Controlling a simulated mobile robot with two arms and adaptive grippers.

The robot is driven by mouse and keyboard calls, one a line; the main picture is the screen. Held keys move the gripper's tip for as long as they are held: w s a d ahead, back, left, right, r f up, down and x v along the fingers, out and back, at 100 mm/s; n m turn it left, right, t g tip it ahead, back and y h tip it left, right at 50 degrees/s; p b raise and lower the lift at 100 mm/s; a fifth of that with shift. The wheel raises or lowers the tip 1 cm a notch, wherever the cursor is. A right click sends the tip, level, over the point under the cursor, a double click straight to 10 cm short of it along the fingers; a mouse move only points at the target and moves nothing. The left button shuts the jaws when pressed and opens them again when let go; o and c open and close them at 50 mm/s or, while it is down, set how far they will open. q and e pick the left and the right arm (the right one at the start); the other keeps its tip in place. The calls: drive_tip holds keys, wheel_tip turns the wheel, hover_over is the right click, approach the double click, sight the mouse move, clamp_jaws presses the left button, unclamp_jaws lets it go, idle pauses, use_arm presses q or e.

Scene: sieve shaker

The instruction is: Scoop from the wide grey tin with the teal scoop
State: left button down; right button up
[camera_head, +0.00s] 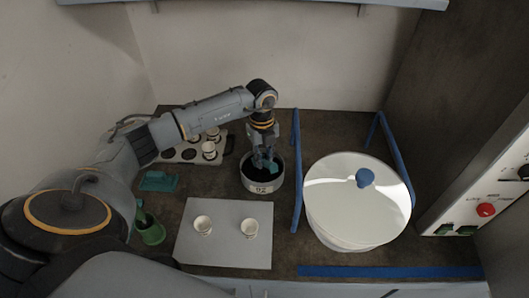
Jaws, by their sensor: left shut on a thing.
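The wide grey tin (262,187), marked "92", stands on the dark bench near the middle of the head view. Its inside looks dark. My left gripper (264,160) points down over the tin and is shut on the teal scoop (270,167). Only a small teal part of the scoop shows, at the tin's mouth. The rest of it is hidden by the fingers and the rim, so I cannot tell how deep it sits. My right gripper is not in the view.
A white lidded pot (350,215) with a blue knob stands to the right between blue strips (297,175). A grey board (225,250) with two small cups (250,228) lies in front. A cup rack (187,153), a teal block (158,181) and a green container (151,234) are left.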

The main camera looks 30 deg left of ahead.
sight(270, 164)
use_arm(q)
drive_tip(key=shift+s+d+t+y, duration=0.2)
drive_tip(key=shift+d+t+y, duration=0.1)
drive_tip(key=shift+d+y, duration=0.3)
drive_tip(key=d+t+y, duration=0.1)
drive_tip(key=y, duration=0.2)
drive_tip(key=shift+s+d+r+t, duration=0.1)
drive_tip(key=shift+s+d+t, duration=0.2)
drive_tip(key=shift+d+t, duration=0.1)
drive_tip(key=shift+r+y+b, duration=0.1)
drive_tip(key=shift+y+b, duration=0.2)
drive_tip(key=shift+y, duration=0.1)
drive_tip(key=shift+s+d+r+t+y, duration=0.1)
drive_tip(key=shift+r+t+y, duration=0.1)
drive_tip(key=shift+t+y, duration=0.25)
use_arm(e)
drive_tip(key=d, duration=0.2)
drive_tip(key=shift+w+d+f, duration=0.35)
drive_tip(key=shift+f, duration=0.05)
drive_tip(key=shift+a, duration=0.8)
use_arm(q)
drive_tip(key=shift+s, duration=0.15)
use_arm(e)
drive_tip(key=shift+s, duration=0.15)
